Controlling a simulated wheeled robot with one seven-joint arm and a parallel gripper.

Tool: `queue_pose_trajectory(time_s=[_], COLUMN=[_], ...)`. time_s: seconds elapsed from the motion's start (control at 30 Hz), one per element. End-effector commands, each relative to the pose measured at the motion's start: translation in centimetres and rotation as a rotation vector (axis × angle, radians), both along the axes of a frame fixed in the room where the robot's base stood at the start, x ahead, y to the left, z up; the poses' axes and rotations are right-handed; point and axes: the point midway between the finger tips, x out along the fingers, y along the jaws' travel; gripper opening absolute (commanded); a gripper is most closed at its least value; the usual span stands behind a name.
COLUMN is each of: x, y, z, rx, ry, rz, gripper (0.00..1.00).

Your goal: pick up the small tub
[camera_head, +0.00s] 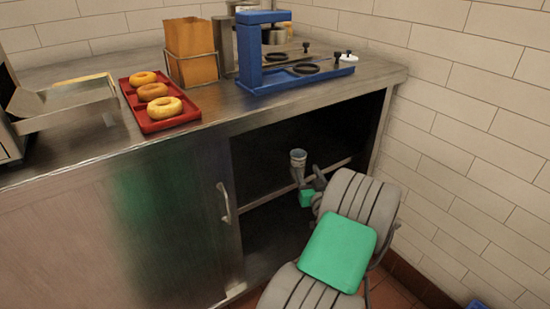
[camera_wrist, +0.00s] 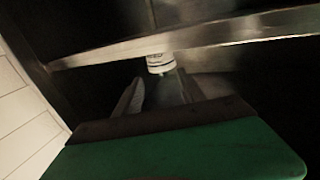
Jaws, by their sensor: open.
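The small tub (camera_head: 298,156) is a pale cup with a bluish top, inside the open part of the steel cabinet. In the wrist view the white tub (camera_wrist: 160,62) shows just beyond the fingertips, roughly centred between them, with faint dark marking on its side. My gripper (camera_head: 307,174) reaches into the cabinet just below the tub in the picture. In the wrist view my gripper (camera_wrist: 160,78) is open and empty. I cannot tell whether a finger touches the tub. The tub's lower part is partly hidden.
A steel shelf edge (camera_wrist: 240,30) crosses the wrist view close to the tub. The cabinet interior is dark. On the counter (camera_head: 210,140) above are a red tray (camera_head: 151,125) with three bagels and a blue press (camera_head: 262,50). A tiled wall (camera_head: 470,130) stands at the right.

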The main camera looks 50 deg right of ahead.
Motion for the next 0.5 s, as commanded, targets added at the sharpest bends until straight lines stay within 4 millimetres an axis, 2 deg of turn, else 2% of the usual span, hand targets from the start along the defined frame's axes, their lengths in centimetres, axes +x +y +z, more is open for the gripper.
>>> queue_pose_trajectory(time_s=[0.03,0.13,0.33,0.5], x=[0.0,0.8,3.3,5.8], y=[-0.2,-0.9,-2.6,-4.3], z=[0.0,-0.1,-0.1,0.0], rx=[0.000,-0.002,-0.004,-0.001], ry=[0.000,0.001,0.000,0.000], rz=[-0.002,-0.002,0.000,0.003], gripper=[0.52,0.60,0.76,0.78])
